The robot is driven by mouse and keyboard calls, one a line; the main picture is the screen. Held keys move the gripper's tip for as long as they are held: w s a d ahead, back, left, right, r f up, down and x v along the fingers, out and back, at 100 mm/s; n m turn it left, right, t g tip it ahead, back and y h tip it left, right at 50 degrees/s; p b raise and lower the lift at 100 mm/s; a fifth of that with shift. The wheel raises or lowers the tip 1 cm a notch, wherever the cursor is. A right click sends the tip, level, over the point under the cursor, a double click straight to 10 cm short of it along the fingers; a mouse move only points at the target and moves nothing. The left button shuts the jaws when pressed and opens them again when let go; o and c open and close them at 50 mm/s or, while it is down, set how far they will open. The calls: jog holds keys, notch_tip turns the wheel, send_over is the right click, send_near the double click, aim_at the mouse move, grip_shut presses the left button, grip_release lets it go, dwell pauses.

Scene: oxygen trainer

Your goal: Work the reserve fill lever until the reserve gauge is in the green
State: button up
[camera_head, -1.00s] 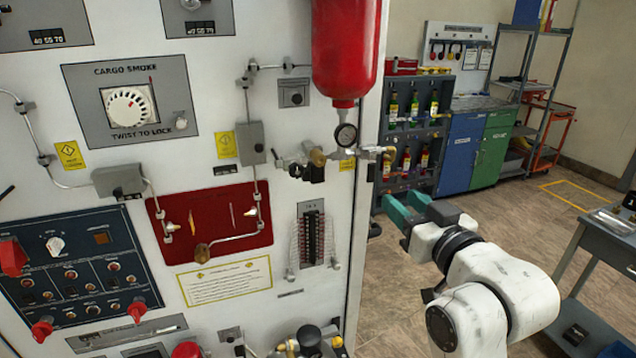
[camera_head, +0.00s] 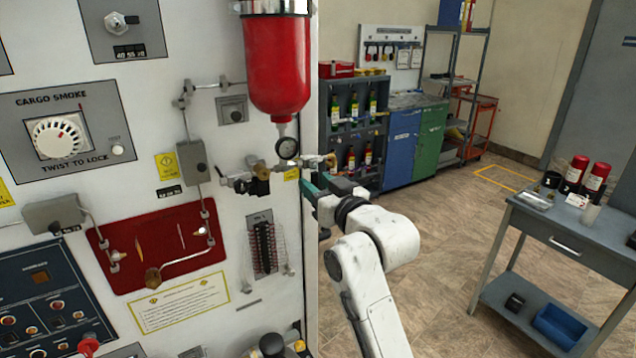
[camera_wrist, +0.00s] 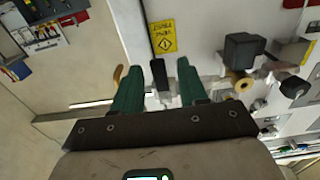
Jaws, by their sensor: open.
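A red cylinder (camera_head: 277,65) hangs on the white panel, with a small round gauge (camera_head: 287,148) below it. The gauge's needle and any green band are too small to read. A metal pipe with brass fittings (camera_head: 331,160) runs past the gauge to the panel's right edge. I cannot tell for certain which part is the fill lever. My gripper (camera_head: 314,184) is open beside the panel edge, just below those fittings. In the wrist view, its green fingers (camera_wrist: 158,68) stand either side of a dark grey upright piece (camera_wrist: 160,80); contact is not clear.
A black-and-brass valve (camera_head: 252,180) sticks out left of my gripper. A red plate (camera_head: 130,272) with pipework is farther left. A grey bottle rack (camera_head: 338,118) stands behind. A grey table (camera_head: 540,232) stands at right, with open floor between.

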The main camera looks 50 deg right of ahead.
grip_shut()
dwell(0.4)
jog(key=shift+d+n, duration=0.1)
jog(key=shift+n, duration=0.2)
jog(key=shift+s+d+r+n+b, duration=0.1)
jog(key=shift+d+r+n+b, duration=0.15)
jog(key=shift+n, duration=0.8)
jog(key=shift+s+d+n+b, duration=0.15)
jog(key=shift+d+n, duration=0.25)
jog(key=shift+n, duration=0.7)
jog(key=shift+d+r+n+b, duration=0.2)
jog(key=shift+d+n, duration=0.1)
jog(key=shift+n, duration=0.75)
grip_release()
